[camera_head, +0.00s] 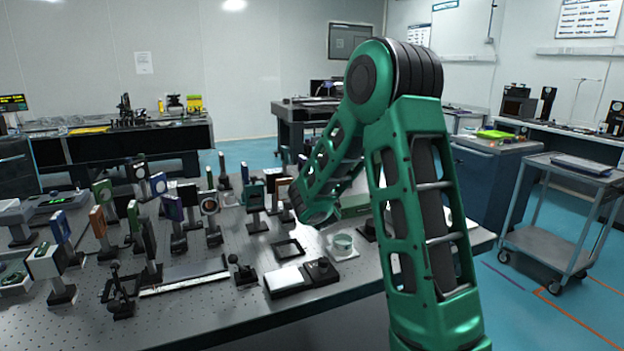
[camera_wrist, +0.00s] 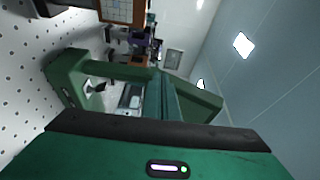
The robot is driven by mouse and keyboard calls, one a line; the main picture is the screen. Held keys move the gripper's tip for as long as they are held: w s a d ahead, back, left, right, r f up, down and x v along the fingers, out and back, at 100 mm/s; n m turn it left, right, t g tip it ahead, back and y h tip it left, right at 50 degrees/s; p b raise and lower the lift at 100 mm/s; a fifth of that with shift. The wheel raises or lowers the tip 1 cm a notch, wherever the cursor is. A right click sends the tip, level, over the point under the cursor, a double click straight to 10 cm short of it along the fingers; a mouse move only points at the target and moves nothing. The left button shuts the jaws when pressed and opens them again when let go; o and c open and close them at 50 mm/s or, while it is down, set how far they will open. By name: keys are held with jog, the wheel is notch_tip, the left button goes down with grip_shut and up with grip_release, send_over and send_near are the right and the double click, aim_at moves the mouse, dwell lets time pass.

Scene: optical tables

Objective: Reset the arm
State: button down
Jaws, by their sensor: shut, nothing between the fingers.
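My green arm stands at the right of centre in the head view, bent at a high elbow, with its forearm reaching down and away over the perforated optical table (camera_head: 215,265). The forearm mostly hides my gripper there. In the wrist view my gripper (camera_wrist: 160,98) shows as green finger parts beyond a black band. Its fingers are together with nothing held between them. The wrist view is tilted, with the perforated tabletop (camera_wrist: 22,85) along the left side and ceiling lights at the right.
Several mounted optics fill the table's left and middle. A grey cart (camera_head: 560,190) stands at the right. Bare tabletop lies along the front edge.

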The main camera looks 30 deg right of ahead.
jog(key=shift+a, duration=0.15)
dwell(0.4)
jog(key=s+d+f+n+g, duration=0.25)
jog(key=s+g, duration=0.25)
jog(key=s, duration=0.5)
jog(key=s+d+f+n+g, duration=0.2)
jog(key=s+n+g, duration=0.15)
jog(key=s, duration=0.75)
jog(key=s+a+f+n+g+y, duration=0.2)
jog(key=s+a, duration=0.6)
jog(key=s, duration=0.6)
jog(key=s+a+f+n+g+y, duration=0.2)
jog(key=s+a+n+g+y, duration=0.3)
jog(key=s+n, duration=0.4)
jog(key=s+a+y, duration=0.1)
jog(key=s+a, duration=0.1)
jog(key=s, duration=0.3)
jog(key=shift+a, duration=0.35)
